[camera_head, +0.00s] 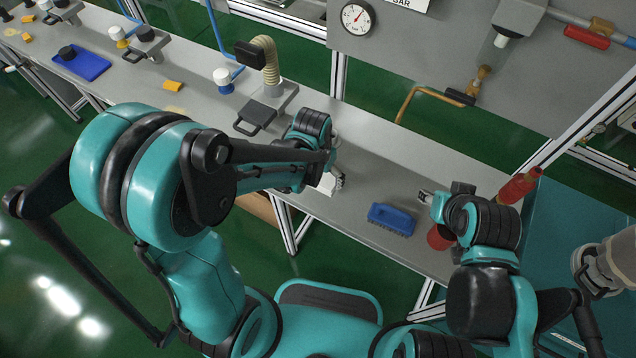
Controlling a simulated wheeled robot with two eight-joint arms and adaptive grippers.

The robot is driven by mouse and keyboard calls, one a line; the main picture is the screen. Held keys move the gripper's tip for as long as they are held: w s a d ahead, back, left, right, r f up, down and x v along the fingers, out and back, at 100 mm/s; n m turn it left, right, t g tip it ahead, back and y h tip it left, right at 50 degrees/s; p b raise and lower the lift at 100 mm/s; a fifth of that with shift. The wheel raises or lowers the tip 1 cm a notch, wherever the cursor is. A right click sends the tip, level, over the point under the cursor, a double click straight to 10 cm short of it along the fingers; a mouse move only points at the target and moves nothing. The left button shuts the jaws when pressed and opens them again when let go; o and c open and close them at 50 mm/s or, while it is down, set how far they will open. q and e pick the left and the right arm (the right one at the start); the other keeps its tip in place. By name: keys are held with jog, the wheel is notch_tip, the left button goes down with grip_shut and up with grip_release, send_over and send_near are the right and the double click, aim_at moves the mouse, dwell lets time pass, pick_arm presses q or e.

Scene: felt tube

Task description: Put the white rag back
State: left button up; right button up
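A small white piece, likely the white rag (326,185), shows at the front part of the grey bench, right at the fingers of my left gripper (338,178). The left arm and gripper cover part of it. I cannot tell whether the fingers are shut on it or only beside it. My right gripper (425,197) is over the right part of the bench, apart from the white piece, with nothing visible in it. Its fingers are too small to tell open from shut.
A blue brush (391,219) lies on the bench between the grippers. A red bottle (518,188) stands at the right end, and another red object (439,238) is partly hidden by my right arm. A fixture with a beige hose (268,60) stands behind my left gripper.

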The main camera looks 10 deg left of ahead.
aim_at(317, 177)
pick_arm(q)
jog(key=shift+w+a+f, duration=0.1)
jog(key=shift+a+f, duration=0.15)
jog(key=shift+a, duration=0.1)
jog(key=shift+f, duration=0.2)
jog(key=shift+f+b, duration=1)
jog(key=shift+f, duration=0.8)
jog(key=o, duration=0.9)
jog(key=shift+f, duration=0.15)
